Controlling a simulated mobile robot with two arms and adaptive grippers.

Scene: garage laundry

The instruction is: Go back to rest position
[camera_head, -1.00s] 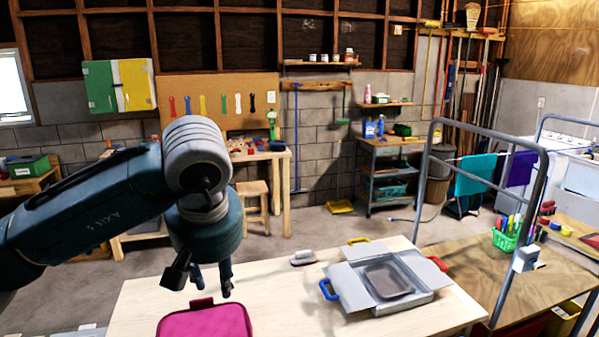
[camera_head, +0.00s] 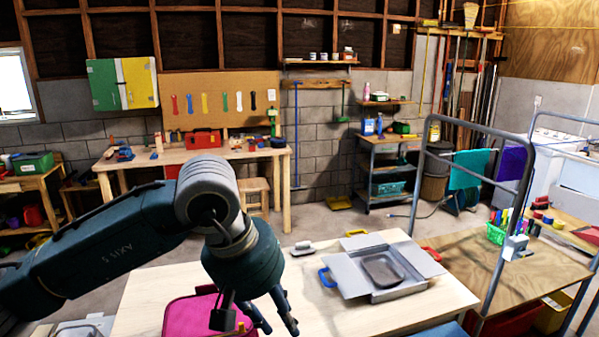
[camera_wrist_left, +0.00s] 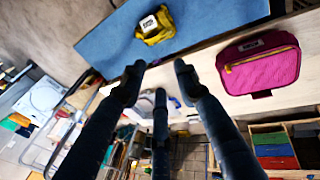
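My left arm comes in from the left in the head view, with the left gripper (camera_head: 281,322) hanging low over the table (camera_head: 330,315), in front of the pink bag (camera_head: 185,318). Its fingers are spread apart with nothing between them. In the left wrist view the fingers of the left gripper (camera_wrist_left: 160,80) also stand apart and empty. The pink bag (camera_wrist_left: 262,68) lies to their right there, and a blue mat (camera_wrist_left: 105,42) with a yellow item (camera_wrist_left: 155,27) lies beyond them. My right gripper is not in view.
A grey open-flapped box (camera_head: 375,290) with a grey container (camera_head: 383,268) inside stands on the table, right of the gripper. A small white-and-grey brush-like item (camera_head: 302,248) lies near the far edge. A metal-framed cart (camera_head: 515,265) stands at the right. Floor behind the table is partly clear.

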